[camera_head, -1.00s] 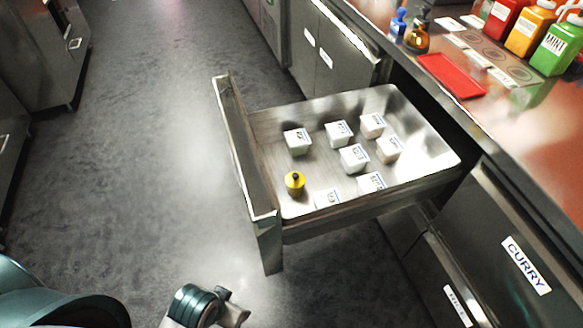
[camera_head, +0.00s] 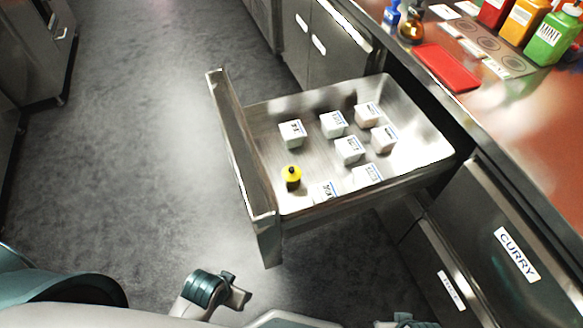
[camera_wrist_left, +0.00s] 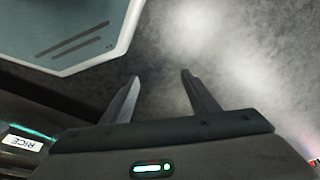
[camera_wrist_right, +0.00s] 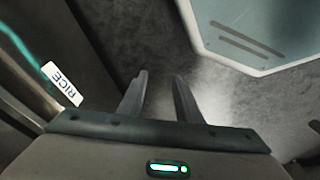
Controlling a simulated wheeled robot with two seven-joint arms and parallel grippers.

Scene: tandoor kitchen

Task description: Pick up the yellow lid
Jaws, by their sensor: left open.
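The small yellow lid (camera_head: 291,172) has a dark knob on top and sits on a dark piece in the open drawer (camera_head: 262,200), near its front panel. In the head view neither gripper's fingers show. My left gripper (camera_wrist_left: 159,76) is open and empty over the dark floor in the left wrist view. My right gripper (camera_wrist_right: 160,75) has its fingertips apart with nothing between them in the right wrist view. The lid shows in neither wrist view, so both grippers are away from it.
Several white labelled boxes (camera_head: 349,150) stand in the drawer around the lid. The counter (camera_head: 540,130) at right holds a red tray (camera_head: 446,67) and coloured bottles (camera_head: 553,42). A CURRY drawer front (camera_head: 490,225) is below. The floor (camera_head: 140,150) at left is clear.

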